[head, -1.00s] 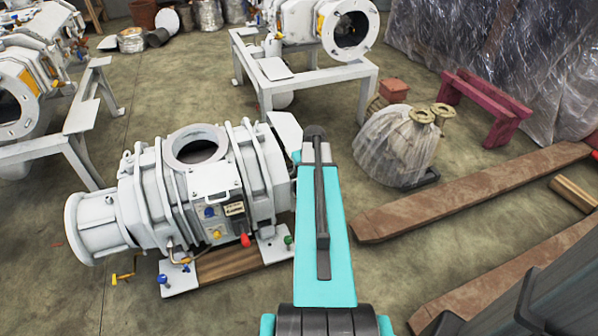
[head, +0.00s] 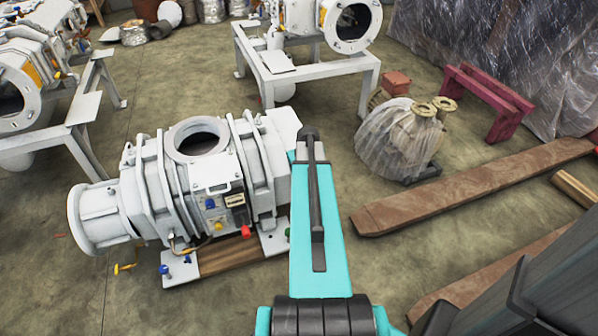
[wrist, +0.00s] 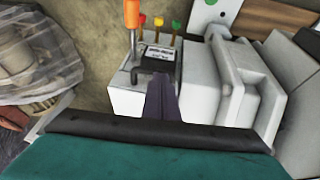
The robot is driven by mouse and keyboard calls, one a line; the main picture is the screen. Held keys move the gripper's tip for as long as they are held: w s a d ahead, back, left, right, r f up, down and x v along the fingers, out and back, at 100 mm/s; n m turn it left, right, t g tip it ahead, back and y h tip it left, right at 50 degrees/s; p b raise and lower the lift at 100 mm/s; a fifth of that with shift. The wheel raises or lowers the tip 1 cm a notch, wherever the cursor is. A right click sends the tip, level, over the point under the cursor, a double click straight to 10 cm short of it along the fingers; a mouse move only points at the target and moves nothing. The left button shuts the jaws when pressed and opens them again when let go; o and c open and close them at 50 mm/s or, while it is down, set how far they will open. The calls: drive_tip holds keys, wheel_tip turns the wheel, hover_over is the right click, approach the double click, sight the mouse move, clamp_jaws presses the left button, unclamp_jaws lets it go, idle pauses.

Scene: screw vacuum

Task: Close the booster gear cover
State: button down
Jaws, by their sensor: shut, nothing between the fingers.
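The white booster machine (head: 185,185) lies on a wooden skid left of my arm, with a round open port on top. At its right end, a pale plate or box part (head: 283,124), which may be the gear cover, shows beside my arm; I cannot tell how far open it is. In the wrist view, my gripper (wrist: 162,88) is shut and empty, its dark fingers over a white box (wrist: 127,98) with a black part and label (wrist: 160,53). I cannot tell whether they touch. In the head view my arm hides the fingers.
An orange handle (wrist: 132,14) and small coloured knobs (wrist: 158,22) stand near the fingers. A wrapped object (head: 398,140) and brown beams (head: 440,195) lie to the right. Another machine's white frame (head: 300,72) stands behind. Bare floor lies in front of the booster.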

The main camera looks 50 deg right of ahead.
drive_tip(key=w+a+p+v, duration=0.1)
drive_tip(key=p+v, duration=0.2)
drive_tip(key=v, duration=1)
drive_tip(key=shift+w+r+p, duration=0.15)
drive_tip(key=shift+r+p, duration=0.2)
drive_tip(key=shift+a, duration=0.2)
idle(0.3)
